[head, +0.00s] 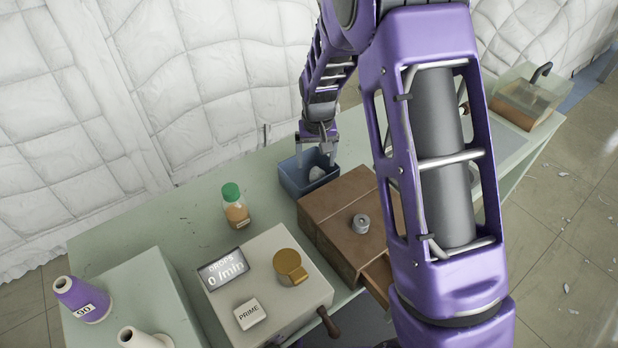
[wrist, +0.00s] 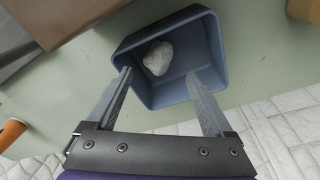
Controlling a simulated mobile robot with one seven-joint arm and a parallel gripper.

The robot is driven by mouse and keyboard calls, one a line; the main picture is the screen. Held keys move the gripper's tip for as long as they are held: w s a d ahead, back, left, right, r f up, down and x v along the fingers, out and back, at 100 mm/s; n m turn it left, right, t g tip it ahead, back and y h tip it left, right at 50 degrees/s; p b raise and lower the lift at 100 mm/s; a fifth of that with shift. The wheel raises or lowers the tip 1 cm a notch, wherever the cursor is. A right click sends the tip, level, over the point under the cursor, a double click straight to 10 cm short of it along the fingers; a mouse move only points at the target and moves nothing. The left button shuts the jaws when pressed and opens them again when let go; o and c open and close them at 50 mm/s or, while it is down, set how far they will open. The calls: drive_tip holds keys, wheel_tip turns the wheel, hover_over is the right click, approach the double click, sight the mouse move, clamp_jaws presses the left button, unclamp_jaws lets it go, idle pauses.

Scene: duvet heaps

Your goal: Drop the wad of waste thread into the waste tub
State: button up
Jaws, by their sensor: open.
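The waste tub is a blue-grey open box (head: 295,181) on the green table, behind the brown box in the head view. It fills the middle of the wrist view (wrist: 216,55). The wad of waste thread (wrist: 158,58) is a whitish crumpled lump inside the tub, lying toward the left side in the wrist view; it also shows in the head view (head: 317,173). My gripper (head: 318,157) is over the tub. In the wrist view my gripper (wrist: 160,75) has its fingers spread wide, with nothing between them, and the wad lies apart beyond the tips.
A brown wooden box (head: 335,207) stands beside the tub. A green-capped bottle (head: 235,206), a drop-counter machine (head: 255,280) and thread cones (head: 83,298) stand toward the left and front. A clear bin (head: 527,95) is at the right end.

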wheel_tip(320, 180, up, 17)
drive_tip(key=s+p, duration=0.1)
drive_tip(key=s, duration=0.1)
drive_tip(key=shift+r+p, duration=0.15)
drive_tip(key=shift+p, duration=0.15)
